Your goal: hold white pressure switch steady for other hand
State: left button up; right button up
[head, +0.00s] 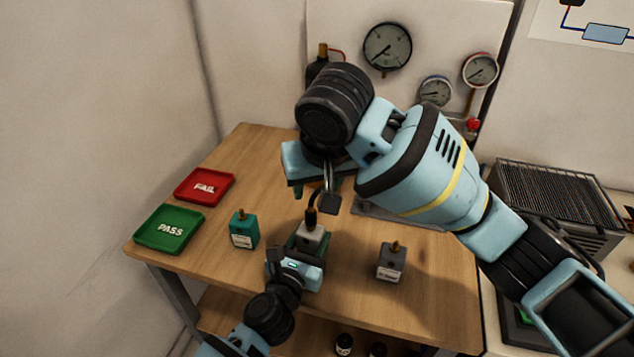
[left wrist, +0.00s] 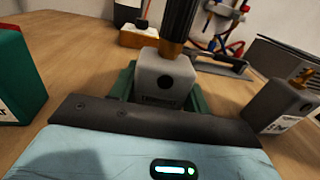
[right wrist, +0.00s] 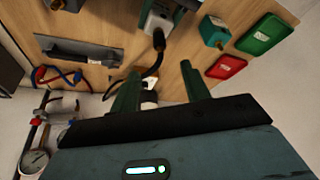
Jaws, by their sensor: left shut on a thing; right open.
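The white pressure switch (head: 312,234) stands upright on the wooden table, with a dark plug (head: 311,216) on its top. My left gripper (head: 302,250) is shut on the switch near the table. The left wrist view shows the switch's pale body (left wrist: 164,82) between the green fingers, the plug (left wrist: 178,28) rising out of frame. My right gripper (right wrist: 160,84) is open, above and beyond the switch. In the right wrist view the switch (right wrist: 158,18) and plug lie past its fingertips. A black cable (right wrist: 153,68) curves from the plug toward the fingers. The switch's lower part is hidden.
A teal switch (head: 244,230) stands left, a dark grey one (head: 391,263) right. The red FAIL tray (head: 204,187) and green PASS tray (head: 170,228) lie at the left edge. A gauge panel (head: 340,20) stands behind. My right arm covers much of the table's back right.

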aim_at(312, 207)
jog(key=x, duration=1.2)
grip_shut()
dwell(0.5)
